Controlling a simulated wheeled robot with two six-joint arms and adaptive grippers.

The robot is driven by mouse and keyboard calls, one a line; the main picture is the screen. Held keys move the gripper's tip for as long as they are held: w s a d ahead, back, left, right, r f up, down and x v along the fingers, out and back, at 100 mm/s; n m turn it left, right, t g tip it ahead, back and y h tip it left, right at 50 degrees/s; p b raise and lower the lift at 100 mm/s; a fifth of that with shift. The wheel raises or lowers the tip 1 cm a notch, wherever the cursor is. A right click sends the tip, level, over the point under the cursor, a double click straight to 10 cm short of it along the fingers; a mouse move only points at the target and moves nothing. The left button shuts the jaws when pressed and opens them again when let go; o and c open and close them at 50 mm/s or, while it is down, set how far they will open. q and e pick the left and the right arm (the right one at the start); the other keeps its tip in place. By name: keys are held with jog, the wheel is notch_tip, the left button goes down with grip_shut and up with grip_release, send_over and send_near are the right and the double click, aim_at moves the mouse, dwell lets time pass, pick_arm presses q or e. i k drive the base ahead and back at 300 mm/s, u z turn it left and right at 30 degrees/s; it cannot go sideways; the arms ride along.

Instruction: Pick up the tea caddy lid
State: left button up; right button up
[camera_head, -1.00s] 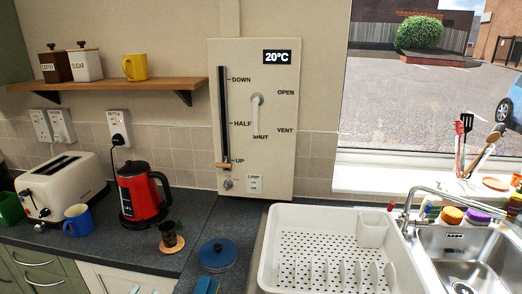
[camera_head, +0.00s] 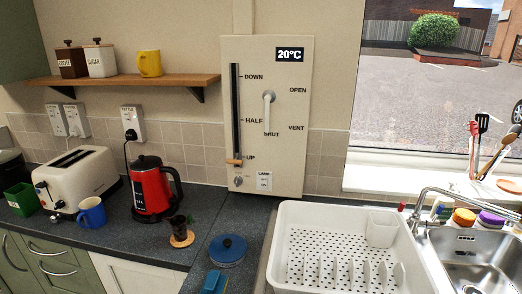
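No caddy labelled for tea can be made out, so I cannot tell which lid is the tea caddy's. A brown COFFEE canister (camera_head: 71,62) and a white SUGAR canister (camera_head: 100,61) stand on the wall shelf, each with a knobbed lid on. Neither my left nor my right gripper is in view.
A red kettle (camera_head: 152,188), blue mug (camera_head: 92,212), toaster (camera_head: 76,180) and green box (camera_head: 21,199) crowd the left counter. A yellow mug (camera_head: 149,63) is on the shelf (camera_head: 125,80). A white dish rack (camera_head: 290,208) and sink (camera_head: 481,255) fill the right.

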aim_at(23, 198)
jog(key=u, duration=1.9)
jog(key=i, duration=0.3)
jog(key=u, duration=0.7)
jog(key=i, duration=2.25)
jog(key=z, duration=1.25)
jog(key=i, duration=0.7)
jog(key=z, duration=0.75)
jog(key=k, duration=0.1)
jog(key=u, duration=0.1)
